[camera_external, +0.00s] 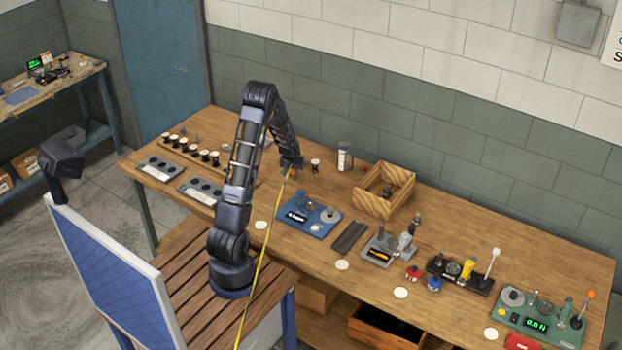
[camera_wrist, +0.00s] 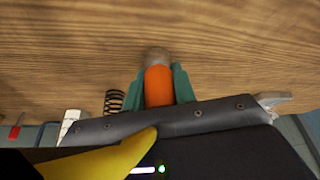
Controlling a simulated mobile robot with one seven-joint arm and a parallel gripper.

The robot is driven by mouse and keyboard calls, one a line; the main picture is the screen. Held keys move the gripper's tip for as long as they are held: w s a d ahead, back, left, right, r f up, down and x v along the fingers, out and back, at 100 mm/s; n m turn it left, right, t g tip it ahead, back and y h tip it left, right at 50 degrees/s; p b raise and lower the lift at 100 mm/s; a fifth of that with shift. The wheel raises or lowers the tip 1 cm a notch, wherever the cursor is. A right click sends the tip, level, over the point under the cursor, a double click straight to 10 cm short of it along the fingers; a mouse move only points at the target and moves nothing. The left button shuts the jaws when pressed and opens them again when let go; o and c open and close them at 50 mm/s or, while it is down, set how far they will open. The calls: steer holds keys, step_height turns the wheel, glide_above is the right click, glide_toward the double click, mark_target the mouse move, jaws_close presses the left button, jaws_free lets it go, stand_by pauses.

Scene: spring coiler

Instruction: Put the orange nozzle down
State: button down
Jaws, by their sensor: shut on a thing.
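The orange nozzle (camera_wrist: 158,86) is in the wrist view, between the two green fingers of my gripper (camera_wrist: 159,82). The gripper is shut on it. The nozzle has a grey-brown tip that points to the top of the picture, over bare wood. In the external view my gripper (camera_external: 290,165) is low over the back half of the workbench (camera_external: 300,258). Only a small orange spot shows there, and I cannot tell whether the nozzle touches the wood.
A dark coil spring (camera_wrist: 115,101) is left of the fingers in the wrist view. A small black-and-white spool (camera_external: 315,165) and a clear jug (camera_external: 345,157) stand right of my gripper.

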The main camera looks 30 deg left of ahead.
steer(key=shift+f, duration=0.15)
steer(key=c, duration=1.1)
jaws_free()
steer(key=shift+c, duration=0.2)
steer(key=s+d+r, duration=0.2)
steer(key=s+r, duration=0.2)
steer(key=r, duration=0.3)
steer(key=s+d+r+m, duration=0.1)
steer(key=s+d+r, duration=0.15)
steer(key=r, duration=0.45)
steer(key=s+d+r, duration=0.2)
steer(key=s+r, duration=0.3)
steer(key=r, duration=0.2)
steer(key=s+d+r+m, duration=0.1)
steer(key=s+d+r, duration=0.2)
steer(key=s, duration=0.7)
steer(key=s+d+r+m+h, duration=0.1)
steer(key=s+d+r, duration=0.3)
steer(key=s, duration=0.6)
steer(key=s+d+r+m, duration=0.1)
steer(key=s+d+r, duration=0.2)
steer(key=s, duration=0.6)
steer(key=shift+s+d+r+m+t+h, duration=0.3)
steer(key=shift+s+d+r, duration=0.1)
steer(key=shift+r, duration=0.55)
